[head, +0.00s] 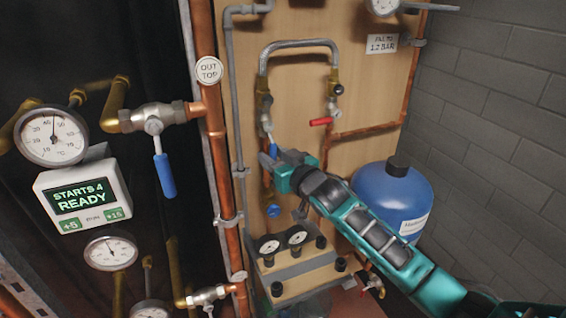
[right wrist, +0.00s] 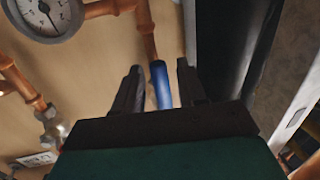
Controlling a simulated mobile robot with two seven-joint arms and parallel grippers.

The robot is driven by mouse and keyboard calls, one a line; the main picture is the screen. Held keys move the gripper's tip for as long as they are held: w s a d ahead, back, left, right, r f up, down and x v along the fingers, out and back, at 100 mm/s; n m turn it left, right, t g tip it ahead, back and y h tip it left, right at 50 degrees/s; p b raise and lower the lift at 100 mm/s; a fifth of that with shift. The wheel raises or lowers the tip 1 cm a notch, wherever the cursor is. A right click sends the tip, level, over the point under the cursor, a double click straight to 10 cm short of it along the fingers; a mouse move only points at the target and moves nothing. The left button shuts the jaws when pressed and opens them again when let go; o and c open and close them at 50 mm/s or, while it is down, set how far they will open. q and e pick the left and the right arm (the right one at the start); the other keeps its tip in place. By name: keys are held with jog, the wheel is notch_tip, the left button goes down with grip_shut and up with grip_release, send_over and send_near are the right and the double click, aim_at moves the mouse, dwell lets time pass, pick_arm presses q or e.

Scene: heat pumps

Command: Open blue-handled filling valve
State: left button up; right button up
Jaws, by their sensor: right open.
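The filling valve's blue handle (head: 273,150) hangs below the left leg of the looped grey hose on the wooden panel, partly hidden by my right gripper. In the right wrist view the blue handle (right wrist: 160,85) stands between the two dark fingers of my right gripper (right wrist: 158,92), with a gap showing on each side. In the head view my right gripper (head: 268,160) is at the handle, its arm reaching in from the lower right. The fingers are open; contact with the handle cannot be told. My left gripper is not in view.
A red-handled valve (head: 322,121) sits right of my gripper. A blue tank (head: 392,200) stands behind my right arm. Another blue lever (head: 165,175) hangs at left beside a vertical copper pipe (head: 222,170). Two gauges (head: 283,242) sit below. A display box (head: 82,195) reads "STARTS 4 READY".

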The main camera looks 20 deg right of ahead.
jog(key=f+v, duration=0.1)
jog(key=v, duration=1.1)
jog(key=shift+s+r, duration=0.35)
jog(key=shift+r, duration=0.15)
jog(key=shift+d, duration=0.15)
jog(key=s+a+f+g+h, duration=0.1)
jog(key=s+a+f+g, duration=0.2)
jog(key=s+f, duration=0.7)
jog(key=s+a+f+g, duration=0.2)
jog(key=s+f, duration=0.7)
jog(key=f, duration=0.5)
jog(key=shift+s+a+g+h, duration=0.35)
jog(key=shift+s+g+h, duration=0.05)
jog(key=shift+g, duration=0.1)
